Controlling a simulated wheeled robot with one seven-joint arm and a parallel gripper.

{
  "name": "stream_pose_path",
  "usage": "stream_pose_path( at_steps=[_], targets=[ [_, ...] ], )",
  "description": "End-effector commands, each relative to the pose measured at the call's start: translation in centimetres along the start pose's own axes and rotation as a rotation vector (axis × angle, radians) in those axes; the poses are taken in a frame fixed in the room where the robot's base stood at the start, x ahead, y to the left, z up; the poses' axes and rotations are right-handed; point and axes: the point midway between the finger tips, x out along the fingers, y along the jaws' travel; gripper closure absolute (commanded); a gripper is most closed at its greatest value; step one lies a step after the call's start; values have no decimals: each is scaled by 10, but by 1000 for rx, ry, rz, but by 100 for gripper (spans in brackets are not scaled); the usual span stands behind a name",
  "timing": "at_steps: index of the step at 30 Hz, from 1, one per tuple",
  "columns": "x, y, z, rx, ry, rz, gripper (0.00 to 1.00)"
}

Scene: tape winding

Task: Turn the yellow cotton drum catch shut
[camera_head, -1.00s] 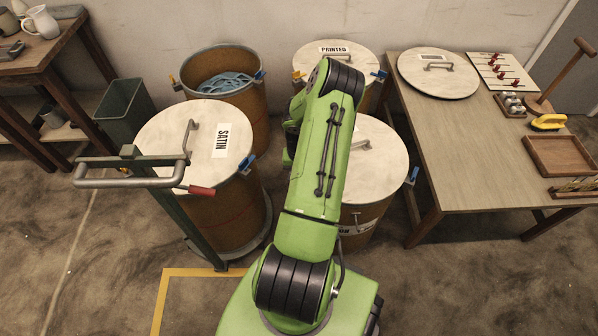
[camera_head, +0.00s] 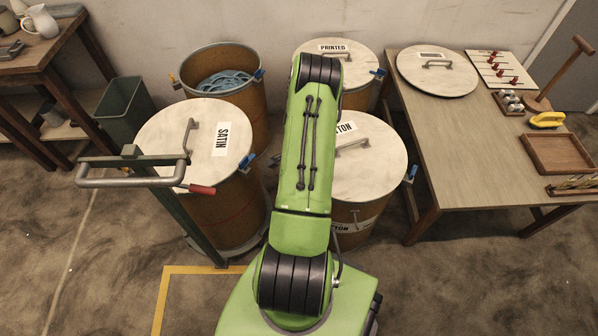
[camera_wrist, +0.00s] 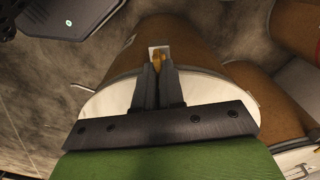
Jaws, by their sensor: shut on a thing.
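The cotton drum (camera_head: 352,213) is brown with a pale lid (camera_head: 375,170), and its lettering is partly hidden by my arm. Its lid is on, and the drum also shows in the wrist view (camera_wrist: 190,40). The yellow catch (camera_wrist: 158,58) is on the drum's side near the rim, against a pale plate. My gripper (camera_wrist: 158,70) is shut on the yellow catch, its two dark fingers close on either side. Much of the catch is hidden between the fingers. In the head view my arm hides both the gripper and this catch.
A blue catch (camera_head: 411,173) sits on the cotton drum's right side. The satin drum (camera_head: 222,210) stands close on the left, with a trolley handle (camera_head: 130,174) before it. The printed drum (camera_head: 358,72) and an open drum (camera_head: 222,92) stand behind. A table (camera_head: 470,150) is on the right.

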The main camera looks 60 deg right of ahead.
Motion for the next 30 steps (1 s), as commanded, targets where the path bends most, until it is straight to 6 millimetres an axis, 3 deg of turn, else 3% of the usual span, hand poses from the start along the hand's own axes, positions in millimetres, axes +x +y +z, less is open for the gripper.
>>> stream_pose_path(
  at_steps=[9, 24, 25, 29, 30],
  targets=[
    [1, 1, 0, 100, 0, 1, 100],
    [1, 1, 0, 116, 0, 2, 100],
    [1, 1, 0, 116, 0, 2, 87],
    [1, 1, 0, 115, 0, 1, 67],
    [1, 1, 0, 115, 0, 1, 66]
  ],
)
